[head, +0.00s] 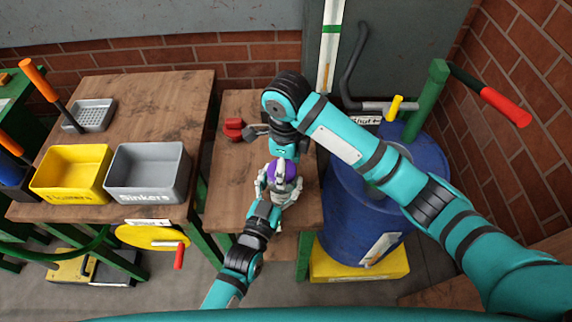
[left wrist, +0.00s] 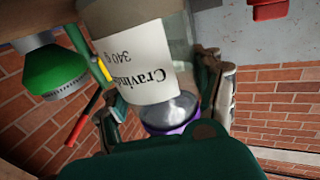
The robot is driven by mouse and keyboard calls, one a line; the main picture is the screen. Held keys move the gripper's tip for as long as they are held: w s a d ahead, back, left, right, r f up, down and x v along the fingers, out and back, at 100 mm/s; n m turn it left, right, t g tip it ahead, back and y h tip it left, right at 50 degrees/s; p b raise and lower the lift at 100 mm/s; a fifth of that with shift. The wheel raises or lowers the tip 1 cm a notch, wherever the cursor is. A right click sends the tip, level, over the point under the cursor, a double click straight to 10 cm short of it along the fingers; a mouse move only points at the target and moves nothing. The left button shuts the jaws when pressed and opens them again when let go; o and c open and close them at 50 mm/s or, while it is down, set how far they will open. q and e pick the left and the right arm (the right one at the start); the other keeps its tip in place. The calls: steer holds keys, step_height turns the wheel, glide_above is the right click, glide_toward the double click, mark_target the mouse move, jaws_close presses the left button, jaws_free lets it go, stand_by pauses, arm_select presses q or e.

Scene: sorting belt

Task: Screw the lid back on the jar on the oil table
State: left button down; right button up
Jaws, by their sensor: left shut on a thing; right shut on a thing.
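The jar (left wrist: 145,70) fills the middle of the left wrist view, with a white label that reads "340 g". A shiny silver part and a purple rim, which I take for the lid (left wrist: 172,124), show at its lower end there. In the head view the purple lid (head: 287,171) shows between the grey fingers, over the table. My left gripper (head: 274,194) is shut on the jar, coming from the front. My right gripper (head: 280,163) is shut on the lid from behind. The fingers hide most of the jar in the head view. I cannot tell whether the lid sits square.
The wooden oil table (head: 230,195) has a red object (head: 234,129) at its back left. A blue drum (head: 345,215) stands right of it. A yellow bin (head: 70,172) and a grey bin (head: 148,172) stand on the left table. My right arm crosses above the drum.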

steer(key=o, duration=0.6)
steer(key=shift+o, duration=0.2)
step_height(320, 180, up, 4)
steer(key=shift+w+f, duration=0.1)
steer(key=shift+f, duration=0.05)
steer(key=shift+r, duration=0.45)
steer(key=shift+o, duration=0.3)
